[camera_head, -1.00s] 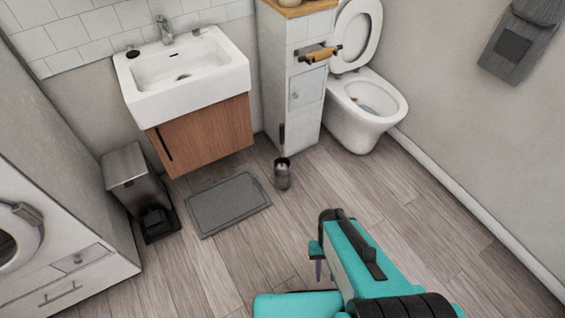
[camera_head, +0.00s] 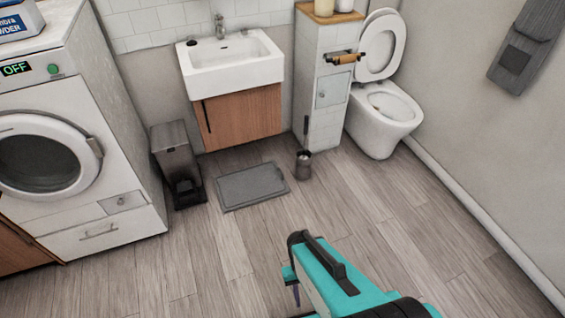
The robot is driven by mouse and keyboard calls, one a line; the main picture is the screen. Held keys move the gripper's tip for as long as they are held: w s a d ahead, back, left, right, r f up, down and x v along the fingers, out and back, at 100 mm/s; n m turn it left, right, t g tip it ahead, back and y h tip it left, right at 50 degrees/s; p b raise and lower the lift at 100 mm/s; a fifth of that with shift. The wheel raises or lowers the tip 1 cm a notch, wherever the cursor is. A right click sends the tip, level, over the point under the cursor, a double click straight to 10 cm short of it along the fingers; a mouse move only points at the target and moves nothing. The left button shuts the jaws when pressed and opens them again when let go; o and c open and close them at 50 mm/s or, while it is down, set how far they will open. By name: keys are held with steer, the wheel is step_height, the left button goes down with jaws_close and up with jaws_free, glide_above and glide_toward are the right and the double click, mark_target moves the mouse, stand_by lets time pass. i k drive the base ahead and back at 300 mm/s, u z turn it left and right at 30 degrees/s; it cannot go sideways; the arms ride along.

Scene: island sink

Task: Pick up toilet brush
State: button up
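The toilet brush stands upright in a dark metallic holder (camera_head: 304,168) on the floor, in front of the narrow white cabinet. Its thin black handle (camera_head: 306,126) rises against the cabinet; the brush head is hidden inside the holder. My teal and black arm reaches in from the bottom of the head view. My gripper (camera_head: 294,292) is partly in view at its left side, pointing down, well nearer to me than the brush and apart from it. Its fingers are small and mostly hidden, so their opening does not show.
A grey mat (camera_head: 252,186) lies left of the holder, below the sink (camera_head: 232,66). A pedal bin (camera_head: 177,160) and washing machine (camera_head: 60,150) stand further left. The toilet (camera_head: 384,118) is right of the cabinet (camera_head: 328,95). The wooden floor in front is clear.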

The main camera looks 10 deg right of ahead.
mark_target(306, 118)
steer(key=u, duration=0.05)
steer(key=k, duration=0.55)
steer(key=u, duration=1.05)
steer(key=i, duration=1.5)
steer(key=z, duration=0.45)
steer(key=i, duration=0.8)
steer(key=z, duration=0.4)
